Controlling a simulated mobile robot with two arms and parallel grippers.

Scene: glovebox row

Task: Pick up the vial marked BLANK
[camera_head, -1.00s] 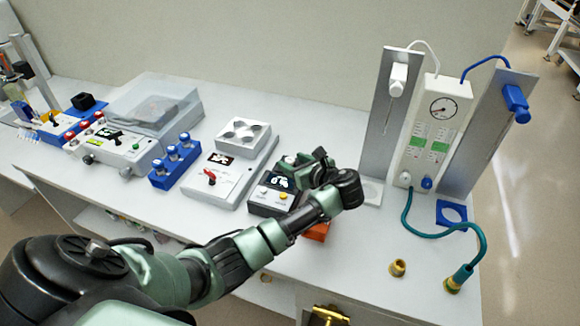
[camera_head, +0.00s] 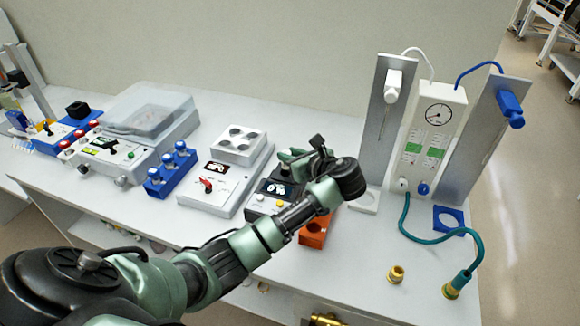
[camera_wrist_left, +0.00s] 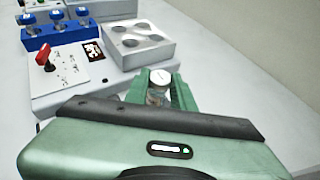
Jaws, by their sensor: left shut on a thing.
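My left gripper (camera_head: 296,156) is over the back of the small dark device with a display in the head view. In the left wrist view its green fingers (camera_wrist_left: 160,94) are shut on a small vial (camera_wrist_left: 159,84) with a pale, whitish cap. The vial's lower part is hidden by the gripper body, and no label can be read on it. Several blue-capped vials stand in a blue rack (camera_head: 168,176), which also shows in the left wrist view (camera_wrist_left: 62,36). My right gripper is not in view.
A block with several round wells (camera_head: 239,143) sits on a white unit with a red knob (camera_head: 207,186). An orange block (camera_head: 315,232) lies near the bench's front edge. Metal panels and a gauge stand (camera_head: 436,125) rise at the right, with a teal hose (camera_head: 440,236) below.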

